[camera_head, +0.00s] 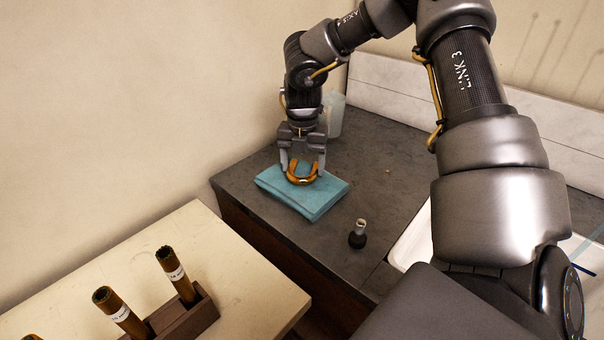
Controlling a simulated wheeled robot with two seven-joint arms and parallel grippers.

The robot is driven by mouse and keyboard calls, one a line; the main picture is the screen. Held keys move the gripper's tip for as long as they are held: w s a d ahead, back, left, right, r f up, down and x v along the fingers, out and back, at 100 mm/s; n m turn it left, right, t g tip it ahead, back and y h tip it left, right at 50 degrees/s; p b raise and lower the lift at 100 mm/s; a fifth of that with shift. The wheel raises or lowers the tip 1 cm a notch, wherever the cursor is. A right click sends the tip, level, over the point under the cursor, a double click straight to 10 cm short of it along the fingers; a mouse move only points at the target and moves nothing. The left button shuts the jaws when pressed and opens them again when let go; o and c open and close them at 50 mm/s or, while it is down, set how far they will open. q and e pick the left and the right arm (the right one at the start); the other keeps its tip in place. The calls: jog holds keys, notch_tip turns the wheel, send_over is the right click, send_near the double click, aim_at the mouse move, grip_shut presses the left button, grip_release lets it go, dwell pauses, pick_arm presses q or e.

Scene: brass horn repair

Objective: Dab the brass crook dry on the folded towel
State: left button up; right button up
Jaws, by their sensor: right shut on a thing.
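The brass crook (302,180) is a small U-shaped golden-brown tube. It is at the folded towel, with its bend toward the front. The folded towel (316,201) is blue-green and lies on the dark counter near its left edge. My right gripper (302,172) points down over the towel and is shut on the crook, with a finger at each side. The crook appears to touch the towel's top, but I cannot be sure of the contact. My left gripper is not in view.
A small dark bottle (358,235) stands on the counter (375,180) right of the towel. A translucent container (335,115) stands behind the gripper. A white basin (413,243) is at the right. A pale table (245,265) holds a wooden rack (190,318) with brown tubes.

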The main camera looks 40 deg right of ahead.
jog(key=shift+f, duration=0.2)
jog(key=shift+s+d+f+b, duration=0.1)
jog(key=shift+d+f+b, duration=0.2)
jog(key=shift+f+b, duration=0.4)
jog(key=shift+r, duration=0.15)
jog(key=shift+r, duration=0.4)
dwell(0.4)
